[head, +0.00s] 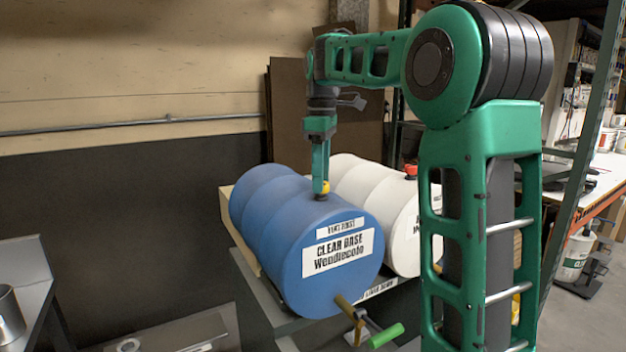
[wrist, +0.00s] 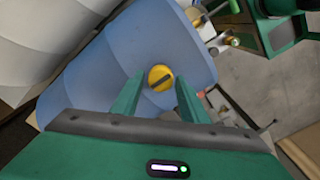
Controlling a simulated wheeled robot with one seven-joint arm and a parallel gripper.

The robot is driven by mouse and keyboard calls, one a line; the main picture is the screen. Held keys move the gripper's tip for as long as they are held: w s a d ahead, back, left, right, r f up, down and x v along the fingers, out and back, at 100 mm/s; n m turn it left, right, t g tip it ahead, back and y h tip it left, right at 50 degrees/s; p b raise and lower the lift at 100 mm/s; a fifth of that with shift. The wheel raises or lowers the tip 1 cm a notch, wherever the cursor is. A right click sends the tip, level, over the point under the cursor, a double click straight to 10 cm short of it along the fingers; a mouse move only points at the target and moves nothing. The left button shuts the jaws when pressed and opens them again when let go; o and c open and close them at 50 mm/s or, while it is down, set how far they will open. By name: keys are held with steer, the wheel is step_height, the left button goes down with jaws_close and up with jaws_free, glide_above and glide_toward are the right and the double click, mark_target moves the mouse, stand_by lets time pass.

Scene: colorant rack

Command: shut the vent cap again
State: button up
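The vent cap (head: 326,187) is a small yellow round cap on top of the blue drum (head: 262,215), which is labelled "Clear Base". In the wrist view the cap (wrist: 160,78) shows a dark slot or bar running across it at a slant. My gripper (head: 319,188) points down at the cap from above, and in the head view its finger partly covers the cap. In the wrist view my gripper (wrist: 159,85) is open, with one finger on either side of the cap and a gap visible on both sides. I cannot tell whether the cap is seated.
A white drum (head: 400,225) with a red cap (head: 411,170) lies right beside the blue one. A tap with a green handle (head: 386,335) sticks out at the blue drum's front. The drums lie on a rack. A metal table (head: 25,265) stands at the left.

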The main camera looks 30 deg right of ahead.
steer(key=c, duration=0.6)
steer(key=shift+a, duration=0.35)
steer(key=shift+c, duration=0.2)
steer(key=shift+d, duration=0.2)
